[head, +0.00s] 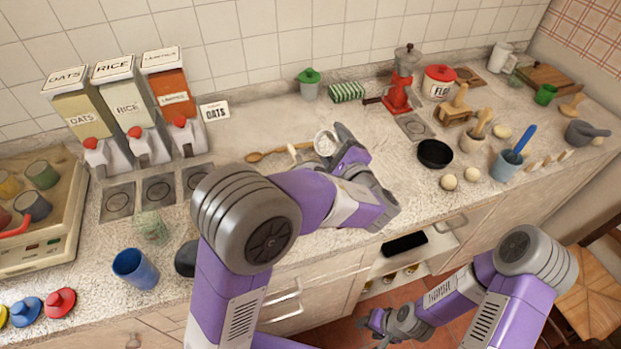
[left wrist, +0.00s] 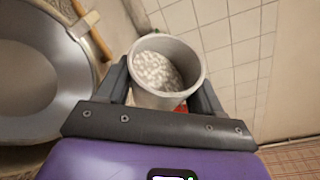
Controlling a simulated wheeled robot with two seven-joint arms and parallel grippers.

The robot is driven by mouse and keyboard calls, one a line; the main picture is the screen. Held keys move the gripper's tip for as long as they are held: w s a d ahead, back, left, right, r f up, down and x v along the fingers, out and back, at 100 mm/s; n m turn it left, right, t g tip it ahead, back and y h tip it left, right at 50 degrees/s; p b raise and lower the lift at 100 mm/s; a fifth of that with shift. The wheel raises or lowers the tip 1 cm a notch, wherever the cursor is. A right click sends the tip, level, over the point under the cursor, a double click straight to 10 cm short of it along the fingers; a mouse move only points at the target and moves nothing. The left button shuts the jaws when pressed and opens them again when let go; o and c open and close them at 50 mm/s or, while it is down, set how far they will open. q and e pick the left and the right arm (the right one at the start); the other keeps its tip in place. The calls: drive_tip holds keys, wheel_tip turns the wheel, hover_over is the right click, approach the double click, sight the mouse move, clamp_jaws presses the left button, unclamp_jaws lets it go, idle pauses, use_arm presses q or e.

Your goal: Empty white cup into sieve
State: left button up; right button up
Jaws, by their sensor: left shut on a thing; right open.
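My left gripper (head: 345,155) is shut on the white cup (head: 324,142) above the counter. The left wrist view shows the cup (left wrist: 168,72) between the fingers, its mouth partly toward the camera and pale grains inside. A large round metal-rimmed vessel, apparently the sieve (left wrist: 72,62), lies left of the cup in that view, apart from it. My left arm hides that area in the head view, so I cannot tell what it rests on. My right gripper (head: 385,325) is open and empty, low in front of the counter.
A wooden spoon (head: 278,152) lies behind my left arm. Oats, rice and lentil dispensers (head: 130,105) stand at the back left. A blue cup (head: 135,268) stands at the front left.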

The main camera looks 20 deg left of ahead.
sight(323, 153)
use_arm(q)
drive_tip(key=shift+f+n+b, duration=0.4)
drive_tip(key=shift+f+b, duration=0.05)
drive_tip(key=shift+b, duration=0.35)
drive_tip(key=n+b, duration=0.1)
drive_tip(key=b, duration=0.1)
drive_tip(key=n+t+b, duration=0.1)
drive_tip(key=b, duration=0.2)
drive_tip(key=shift+s+r+y, duration=0.15)
drive_tip(key=shift+r+y, duration=0.1)
drive_tip(key=shift+y, duration=0.15)
drive_tip(key=shift+s+a+r+n, duration=0.2)
drive_tip(key=shift+s+r+n, duration=0.05)
drive_tip(key=shift+r, duration=0.2)
drive_tip(key=shift+s+a+r+n, duration=0.15)
drive_tip(key=shift+s+r+n, duration=0.1)
drive_tip(key=shift+r, duration=0.15)
drive_tip(key=shift+s+r, duration=0.1)
drive_tip(key=shift+r, duration=0.1)
drive_tip(key=shift+a+t, duration=0.1)
drive_tip(key=shift+t, duration=0.2)
drive_tip(key=shift+s+r+n, duration=0.15)
drive_tip(key=shift+r+n, duration=0.05)
drive_tip(key=shift+n, duration=0.1)
